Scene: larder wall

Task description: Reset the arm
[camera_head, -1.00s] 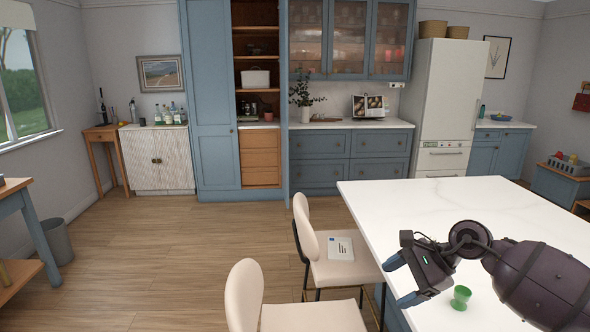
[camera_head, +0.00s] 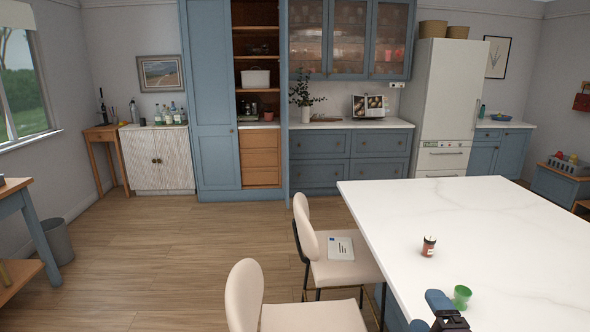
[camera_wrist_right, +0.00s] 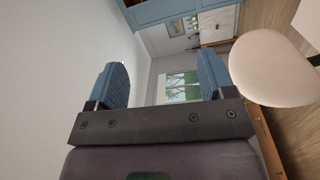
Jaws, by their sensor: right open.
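My right gripper (camera_head: 440,305) shows at the bottom of the head view, by the near left edge of the white island counter. Only its blue fingertip and part of its dark body are in frame there. In the right wrist view the right gripper (camera_wrist_right: 162,85) has its two blue fingers wide apart with nothing between them. My left gripper is not in view.
A green cup (camera_head: 462,297) stands on the white counter (camera_head: 490,215) close beside my right gripper. A dark red jar (camera_head: 429,246) stands farther back. Two cream chairs (camera_head: 312,240) line the counter's left side. The wooden floor (camera_head: 160,250) to the left is mostly open.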

